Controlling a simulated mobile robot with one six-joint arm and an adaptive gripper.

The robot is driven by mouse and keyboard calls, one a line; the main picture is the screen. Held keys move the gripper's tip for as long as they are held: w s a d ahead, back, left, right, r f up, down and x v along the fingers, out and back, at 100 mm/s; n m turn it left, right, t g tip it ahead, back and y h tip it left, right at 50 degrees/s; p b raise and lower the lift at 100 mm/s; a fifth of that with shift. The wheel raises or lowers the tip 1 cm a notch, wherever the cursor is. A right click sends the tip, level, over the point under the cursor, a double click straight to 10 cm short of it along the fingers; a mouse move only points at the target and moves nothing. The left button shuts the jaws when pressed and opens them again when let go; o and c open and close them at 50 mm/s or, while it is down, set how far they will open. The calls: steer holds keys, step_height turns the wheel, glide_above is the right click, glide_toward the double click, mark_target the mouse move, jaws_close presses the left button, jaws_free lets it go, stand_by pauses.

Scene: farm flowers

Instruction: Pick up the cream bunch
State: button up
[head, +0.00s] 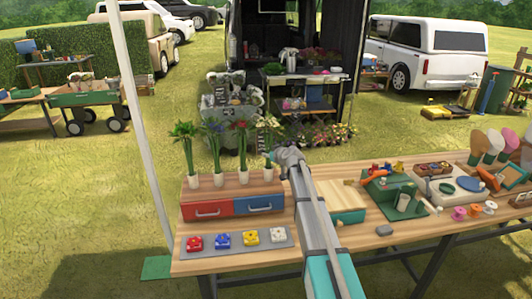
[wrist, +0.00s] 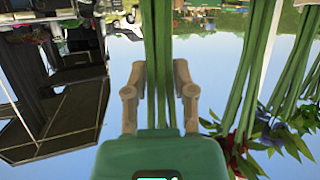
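Several flower bunches stand in white vases on a wooden-topped box with a red drawer and a blue drawer. In the wrist view, green stems (wrist: 162,40) pass between the fingers of my gripper (wrist: 160,80) and fill the gap. The fingers look shut on them. Neighbouring bunches (wrist: 260,130) hang at the right there, apart from the fingers.
The drawer box (head: 233,203) stands on the wooden table (head: 215,263). A grey tray (head: 237,243) with coloured pieces lies in front. A crate (head: 340,200) and a green tool tray (head: 395,195) are to the right. A white pole (head: 145,130) rises at the left.

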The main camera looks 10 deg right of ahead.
mark_target(269, 133)
jaws_close()
steer(key=shift+r, duration=0.2)
step_height(269, 133, up, 10)
steer(key=p, duration=1)
steer(key=shift+f, duration=0.2)
stand_by(0.4)
